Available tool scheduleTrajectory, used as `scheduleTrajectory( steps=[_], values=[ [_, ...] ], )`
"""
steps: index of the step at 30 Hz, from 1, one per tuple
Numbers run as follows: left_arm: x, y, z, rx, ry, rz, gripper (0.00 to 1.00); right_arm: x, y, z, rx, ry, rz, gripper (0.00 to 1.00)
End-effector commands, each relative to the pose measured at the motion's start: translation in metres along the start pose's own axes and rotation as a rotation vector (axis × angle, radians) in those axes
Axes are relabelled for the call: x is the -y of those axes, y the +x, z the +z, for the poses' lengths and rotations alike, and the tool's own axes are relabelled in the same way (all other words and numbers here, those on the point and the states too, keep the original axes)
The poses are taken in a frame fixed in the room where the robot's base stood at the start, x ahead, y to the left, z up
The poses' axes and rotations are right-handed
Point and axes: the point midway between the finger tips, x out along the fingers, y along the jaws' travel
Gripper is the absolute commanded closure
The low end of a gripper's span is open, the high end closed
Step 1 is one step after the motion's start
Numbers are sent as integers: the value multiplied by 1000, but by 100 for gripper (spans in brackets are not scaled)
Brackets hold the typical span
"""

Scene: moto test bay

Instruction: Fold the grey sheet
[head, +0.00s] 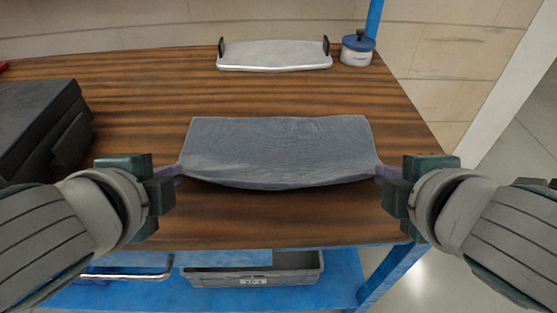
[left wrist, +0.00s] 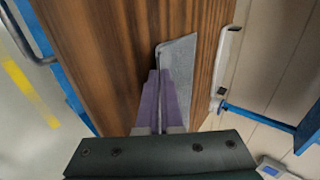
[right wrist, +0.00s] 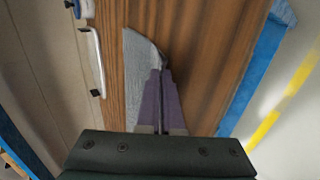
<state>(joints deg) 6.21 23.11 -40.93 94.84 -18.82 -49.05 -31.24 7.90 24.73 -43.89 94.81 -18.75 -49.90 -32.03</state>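The grey sheet (head: 275,148) lies across the middle of the wooden table, wider than deep, its near edge sagging between my grippers. My left gripper (head: 180,170) is at the sheet's near left corner, and my right gripper (head: 378,172) is at its near right corner. In the left wrist view the purple fingers (left wrist: 161,85) are closed together with the sheet's edge (left wrist: 177,60) between them. In the right wrist view the purple fingers (right wrist: 160,85) are also closed on the sheet's edge (right wrist: 142,60). The fingertips are partly hidden by the cloth.
A silver tray (head: 273,56) with dark handles stands at the back of the table (head: 130,75). A white jar with a blue lid (head: 357,48) is right of it. A dark case (head: 45,120) is at the left. A grey bin (head: 255,270) sits on the blue shelf below.

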Motion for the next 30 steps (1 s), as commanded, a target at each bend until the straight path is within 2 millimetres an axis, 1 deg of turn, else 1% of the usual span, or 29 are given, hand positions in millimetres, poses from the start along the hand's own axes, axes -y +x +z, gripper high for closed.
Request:
scheduleTrajectory(
  steps=[1,3,15,27,30],
  values=[
    [-7,4,0,-1,-1,-17,100,6,4,0,0,-1,17,100],
    [-8,6,0,0,-2,-40,100,8,6,0,2,0,40,100],
    [-9,6,1,-1,-2,-70,100,9,6,0,4,-4,70,100],
    [-9,7,1,0,-1,-69,54,9,7,0,4,-4,69,54],
    [-9,7,1,0,-1,-69,45,9,7,0,4,-4,69,45]
  ],
)
